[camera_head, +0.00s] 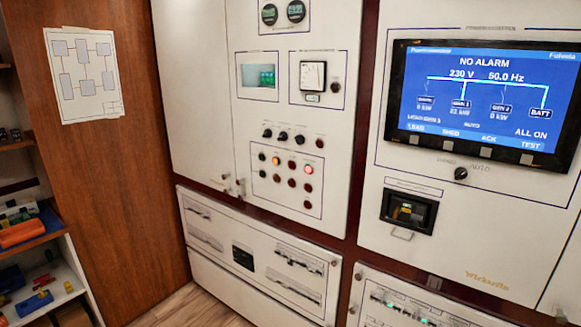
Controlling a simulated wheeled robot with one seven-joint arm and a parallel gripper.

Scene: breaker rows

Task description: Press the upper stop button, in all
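No button labelled as the upper stop button can be made out. The middle white panel (240,205) carries a framed group of small round buttons or lamps. In it an orange one (276,160) and a red one (308,169) are lit, with several dark red ones (292,183) around them. Above this group is a row of black knobs (283,136) with a small dark red round piece (319,143) at its right end. The labels are too small to read. My gripper is not in view.
A blue display (480,100) reading "NO ALARM" is on the right panel, with a black knob (460,174) and a recessed box (408,212) below. Shelves (38,240) with coloured items stand at left, near a wooden wall (125,180). Little floor (195,308) shows.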

